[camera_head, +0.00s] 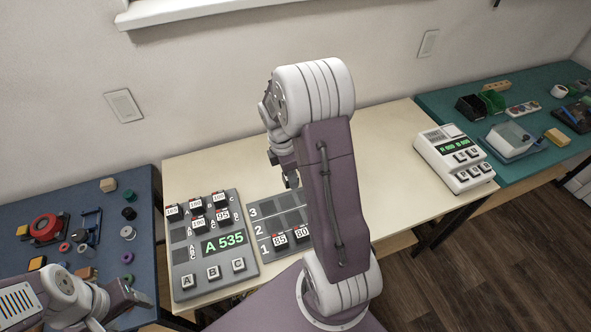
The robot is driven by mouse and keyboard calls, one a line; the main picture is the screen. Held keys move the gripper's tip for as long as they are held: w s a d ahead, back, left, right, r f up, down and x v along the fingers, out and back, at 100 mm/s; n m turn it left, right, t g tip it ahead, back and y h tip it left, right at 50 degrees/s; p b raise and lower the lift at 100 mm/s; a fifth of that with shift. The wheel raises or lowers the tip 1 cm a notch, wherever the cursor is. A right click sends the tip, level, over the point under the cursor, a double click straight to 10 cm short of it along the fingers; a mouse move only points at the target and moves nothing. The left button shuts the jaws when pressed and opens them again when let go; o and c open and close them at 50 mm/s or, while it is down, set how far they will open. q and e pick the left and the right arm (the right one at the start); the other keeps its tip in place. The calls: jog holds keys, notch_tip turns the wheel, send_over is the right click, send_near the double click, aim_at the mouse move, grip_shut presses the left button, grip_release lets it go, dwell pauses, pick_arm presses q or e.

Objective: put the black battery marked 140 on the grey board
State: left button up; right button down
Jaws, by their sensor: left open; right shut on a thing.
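The grey board (184,281) with the green "A 535" display stands on the pale table. Several black batteries with white labels sit in its upper part, with readable marks such as 165 and 95. My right gripper (290,181) is above the neighbouring grey rack (262,226), shut on a small dark thing, mostly hidden by the gripper and arm; no label shows on it. No battery with a readable 140 is in view. My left gripper (139,302) is open, low at the left, over the blue table's front right part, apart from the board.
The rack has rows marked 1, 2 and 3, with batteries 85 (280,240) and 80 (302,233) in front; my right arm hides its right side. A white device (455,160) stands at the table's right. The table's back is clear.

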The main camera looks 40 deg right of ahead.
jog(key=shift+w+a+r, duration=0.1)
jog(key=shift+a+r, duration=0.05)
jog(key=shift+a, duration=0.9)
jog(key=f+b, duration=0.1)
jog(key=b, duration=0.1)
jog(key=f+b, duration=0.1)
jog(key=f, duration=0.1)
jog(key=shift+d+f+b, duration=0.3)
jog(key=shift+d+b, duration=0.05)
jog(key=b, duration=0.5)
send_over(288, 202)
jog(key=f, duration=0.4)
jog(key=shift+w+a+f, duration=0.1)
jog(key=shift+a+f, duration=0.1)
jog(key=shift+d+f+b, duration=0.1)
jog(key=shift+f+b, duration=0.4)
jog(key=shift+f, duration=0.1)
pick_arm(q)
notch_tip(288, 202, down, 10)
jog(key=a, duration=0.1)
jog(key=shift+a+r, duration=0.2)
jog(key=shift+a, duration=0.05)
pick_arm(e)
jog(key=shift+r, duration=0.1)
pick_arm(q)
jog(key=shift+w+f, duration=0.1)
jog(key=shift+f, duration=0.15)
pick_arm(e)
jog(key=shift+f, duration=0.5)
